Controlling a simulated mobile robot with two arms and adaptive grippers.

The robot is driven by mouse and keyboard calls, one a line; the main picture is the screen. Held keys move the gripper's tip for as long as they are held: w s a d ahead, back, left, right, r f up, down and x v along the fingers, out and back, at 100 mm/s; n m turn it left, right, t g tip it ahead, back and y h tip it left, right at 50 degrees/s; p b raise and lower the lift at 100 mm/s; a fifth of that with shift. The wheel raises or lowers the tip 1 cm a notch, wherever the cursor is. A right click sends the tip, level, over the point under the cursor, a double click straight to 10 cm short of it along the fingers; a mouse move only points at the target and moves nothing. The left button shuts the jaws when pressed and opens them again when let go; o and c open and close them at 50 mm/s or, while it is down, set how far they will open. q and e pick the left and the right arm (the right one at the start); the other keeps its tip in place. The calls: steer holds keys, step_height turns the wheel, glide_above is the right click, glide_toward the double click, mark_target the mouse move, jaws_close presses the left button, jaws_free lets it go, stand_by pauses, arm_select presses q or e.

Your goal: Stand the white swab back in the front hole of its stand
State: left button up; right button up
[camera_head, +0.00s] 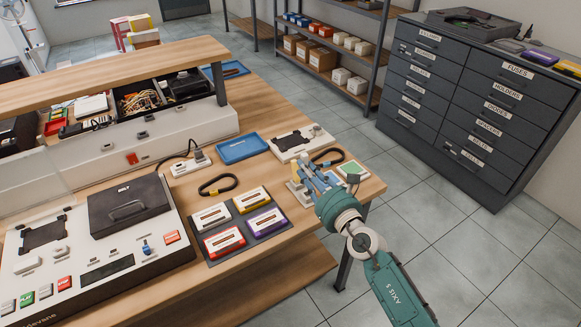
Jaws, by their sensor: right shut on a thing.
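My right gripper (306,172) is over the right end of the wooden bench, its arm coming in from the lower right. It is shut on a thin thing, taken to be the white swab, which the fingers mostly hide. A small pale block, likely the swab stand (299,194), shows just below and left of the fingers. Its holes are too small and covered to make out, and I cannot tell whether the swab touches it. My left gripper is not in view.
A white block with a green top (352,171) stands close right of the gripper. Black cable loops (217,186), a dark mat with several cassettes (246,222), a white deck (299,141) and a blue tray (241,148) lie around. The bench's right edge is near.

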steer(key=shift+m+t+h, duration=0.3)
steer(key=shift+t, duration=0.1)
steer(key=f+b, duration=0.2)
steer(key=d+f+b, duration=0.1)
steer(key=f+b, duration=0.1)
steer(key=shift+s+d+f, duration=0.1)
steer(key=shift+d+f, duration=0.1)
steer(key=shift+f+b, duration=0.55)
steer(key=shift+b, duration=0.05)
steer(key=shift+s+f, duration=0.1)
steer(key=shift+f, duration=0.05)
stand_by(0.4)
steer(key=shift+f+b, duration=1)
stand_by(1.8)
steer(key=o, duration=1)
steer(key=shift+c, duration=0.2)
